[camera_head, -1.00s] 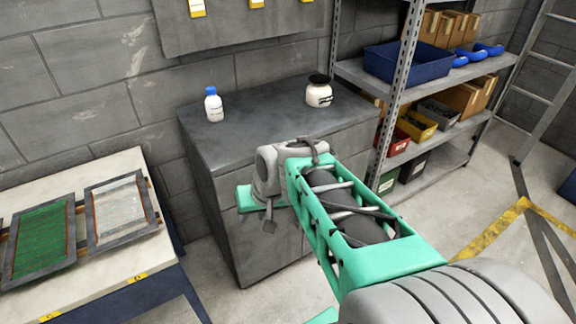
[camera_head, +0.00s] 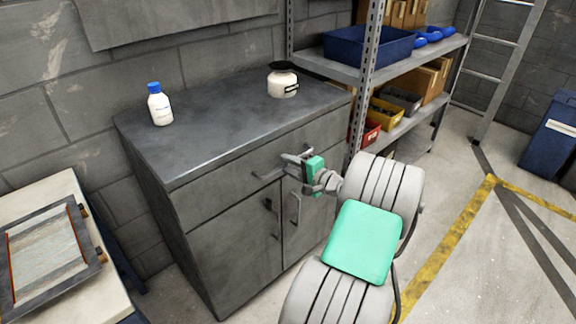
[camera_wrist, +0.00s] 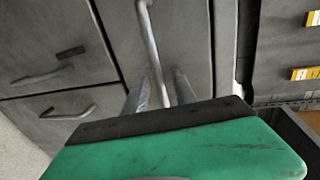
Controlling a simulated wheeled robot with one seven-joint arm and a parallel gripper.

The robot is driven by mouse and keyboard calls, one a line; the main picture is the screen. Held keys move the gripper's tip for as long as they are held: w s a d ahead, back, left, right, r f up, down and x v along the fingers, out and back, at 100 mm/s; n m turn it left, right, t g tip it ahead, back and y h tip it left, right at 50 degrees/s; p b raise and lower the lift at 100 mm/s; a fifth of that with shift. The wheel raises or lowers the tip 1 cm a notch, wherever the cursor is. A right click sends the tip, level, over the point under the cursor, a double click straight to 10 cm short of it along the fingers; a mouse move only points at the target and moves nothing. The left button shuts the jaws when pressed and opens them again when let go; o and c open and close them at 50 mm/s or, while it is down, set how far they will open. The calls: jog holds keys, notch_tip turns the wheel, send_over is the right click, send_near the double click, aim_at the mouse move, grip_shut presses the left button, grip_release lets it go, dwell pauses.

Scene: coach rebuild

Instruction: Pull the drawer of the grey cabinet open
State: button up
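The grey cabinet (camera_head: 225,235) stands against the wall, with a wide drawer (camera_head: 225,184) above two doors. The drawer front looks flush and closed. Its bar handle (camera_head: 266,177) shows just left of my gripper (camera_head: 288,160) in the head view. In the wrist view the drawer handle (camera_wrist: 149,40) runs down toward the space between my two fingers (camera_wrist: 160,92). The fingers are apart and at the handle's near end. I cannot tell whether they touch it. The handle's far end by the gripper is partly hidden.
A white bottle (camera_head: 160,105) and a white jar (camera_head: 283,80) stand on the cabinet top. Door handles (camera_head: 272,218) sit below the drawer. A shelf rack (camera_head: 362,75) stands close on the right, a bench (camera_head: 95,285) on the left.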

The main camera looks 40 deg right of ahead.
jog(key=shift+w+f, duration=0.1)
jog(key=shift+w, duration=0.45)
grip_shut()
jog(key=shift+d, duration=0.1)
dwell(0.9)
